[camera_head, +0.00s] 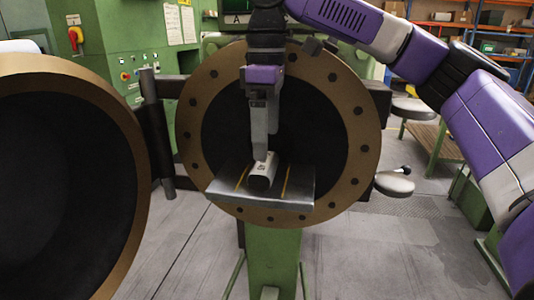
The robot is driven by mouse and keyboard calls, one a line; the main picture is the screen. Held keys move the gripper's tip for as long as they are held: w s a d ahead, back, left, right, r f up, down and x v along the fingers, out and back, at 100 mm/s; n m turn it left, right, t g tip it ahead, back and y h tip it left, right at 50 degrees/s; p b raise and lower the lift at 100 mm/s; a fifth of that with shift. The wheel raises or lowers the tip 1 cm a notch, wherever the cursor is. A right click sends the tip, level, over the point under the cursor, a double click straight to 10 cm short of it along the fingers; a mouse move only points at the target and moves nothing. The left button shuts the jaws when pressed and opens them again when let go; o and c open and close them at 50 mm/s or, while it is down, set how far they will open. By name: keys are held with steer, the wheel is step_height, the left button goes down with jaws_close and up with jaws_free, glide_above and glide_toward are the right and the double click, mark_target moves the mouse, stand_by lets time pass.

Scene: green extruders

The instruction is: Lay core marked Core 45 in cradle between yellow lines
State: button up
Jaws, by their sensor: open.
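A short white cylinder with a dark end and small dark marking, the core (262,172), lies on a grey metal plate, the cradle (302,193). Two yellow lines (287,182) run along the plate, and the core lies between them, nearer the left line. The marking is too small to read. My gripper (261,157) points down from above, its fingertips at the top of the core. It is open; whether the fingers touch the core cannot be told, as one finger hides the other.
A bronze bolted ring with a dark opening (230,135) stands right behind the plate on a green pedestal (273,255). A large round bronze-rimmed door (135,150) fills the left. Green machine cabinets stand behind. Open floor lies at front right.

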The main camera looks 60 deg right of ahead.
step_height(320, 180, up, 5)
steer(key=shift+r, duration=0.1)
stand_by(0.7)
